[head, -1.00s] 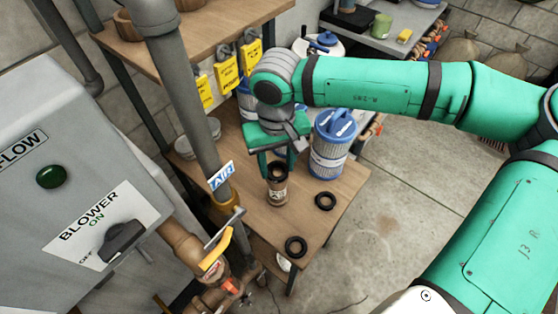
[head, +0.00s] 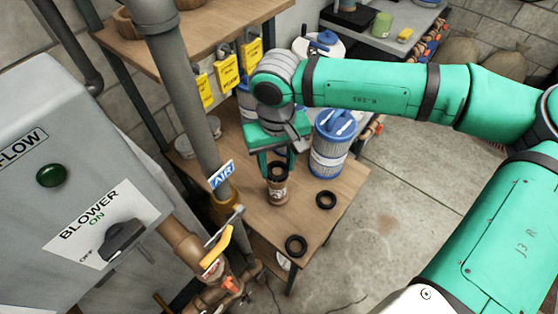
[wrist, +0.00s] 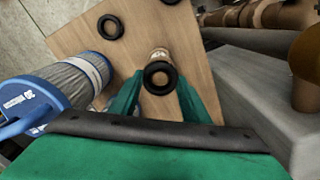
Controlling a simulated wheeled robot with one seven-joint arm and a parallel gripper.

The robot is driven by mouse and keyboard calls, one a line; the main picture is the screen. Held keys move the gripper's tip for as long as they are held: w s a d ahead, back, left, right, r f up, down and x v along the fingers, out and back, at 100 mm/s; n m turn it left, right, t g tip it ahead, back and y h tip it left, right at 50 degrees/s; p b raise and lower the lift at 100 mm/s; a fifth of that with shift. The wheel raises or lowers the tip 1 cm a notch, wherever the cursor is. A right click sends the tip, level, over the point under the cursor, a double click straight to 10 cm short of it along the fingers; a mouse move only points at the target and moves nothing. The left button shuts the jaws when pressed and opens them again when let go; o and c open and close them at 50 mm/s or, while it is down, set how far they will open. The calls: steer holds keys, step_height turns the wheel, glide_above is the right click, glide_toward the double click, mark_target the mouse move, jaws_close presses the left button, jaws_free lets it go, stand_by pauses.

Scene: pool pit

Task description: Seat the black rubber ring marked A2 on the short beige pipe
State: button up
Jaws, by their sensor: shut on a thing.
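My gripper (head: 277,168) is shut on a black rubber ring (head: 277,172), held at or just above the top of the short beige pipe (head: 278,190). The pipe stands upright on the wooden bench (head: 250,205) and has a dark marking on its side. In the wrist view the ring (wrist: 160,78) lies between the two green fingers, and the pipe's pale end (wrist: 159,54) shows just beyond it. I cannot tell whether ring and pipe touch. No A2 mark is readable on the held ring.
Two other black rings lie flat on the bench, one to the right (head: 326,200) and one near the front edge (head: 296,246). A blue and grey filter cartridge (head: 332,145) stands close right of the gripper. A grey vertical pipe (head: 190,100) rises on the left.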

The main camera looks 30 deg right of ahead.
steer(key=o, duration=1.5)
steer(key=shift+w, duration=0.1)
steer(key=shift+s+d, duration=0.1)
steer(key=shift+s, duration=0.1)
steer(key=shift+r, duration=4.05)
